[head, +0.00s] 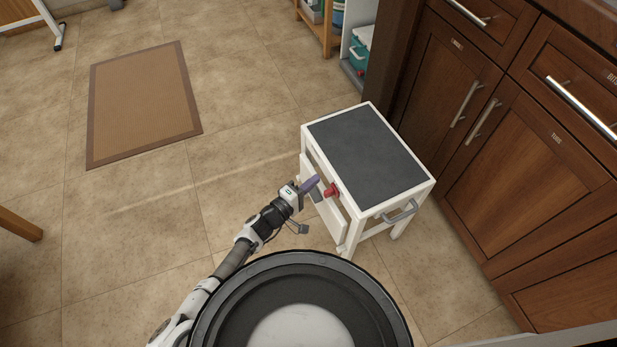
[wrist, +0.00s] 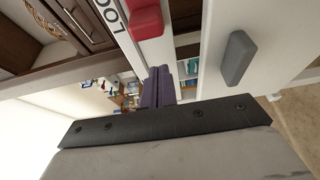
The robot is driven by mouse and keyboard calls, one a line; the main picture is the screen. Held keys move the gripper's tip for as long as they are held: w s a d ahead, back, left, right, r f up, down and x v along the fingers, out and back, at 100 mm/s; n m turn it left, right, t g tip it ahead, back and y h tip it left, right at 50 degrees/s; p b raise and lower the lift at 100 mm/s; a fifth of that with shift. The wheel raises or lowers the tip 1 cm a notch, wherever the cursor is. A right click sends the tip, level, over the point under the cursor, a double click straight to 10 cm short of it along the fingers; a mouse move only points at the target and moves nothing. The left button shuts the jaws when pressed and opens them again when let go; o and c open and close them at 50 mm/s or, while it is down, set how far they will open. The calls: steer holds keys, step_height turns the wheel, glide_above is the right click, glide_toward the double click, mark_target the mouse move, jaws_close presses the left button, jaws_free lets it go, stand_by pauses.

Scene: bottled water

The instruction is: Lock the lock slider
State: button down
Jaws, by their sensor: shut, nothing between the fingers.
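The red lock slider (head: 331,190) sits on the white frame of a small stand with a dark top (head: 368,150), on the side facing my gripper. In the wrist view the red slider (wrist: 146,20) is at the top, beside partly cut-off black lettering that reads "LOC". My gripper (head: 311,183) has purple fingers and is shut and empty, just left of the slider in the head view. In the wrist view the fingertips (wrist: 159,72) lie below the slider with a visible gap. Whether the slider is locked cannot be told.
A grey handle (wrist: 238,58) is on the white panel (wrist: 205,75) right of the fingers. Another grey handle (head: 402,211) sticks out of the stand's front right. Brown cabinets (head: 520,150) stand close on the right. The tiled floor at left is open, with a brown mat (head: 143,100).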

steer(key=v, duration=1)
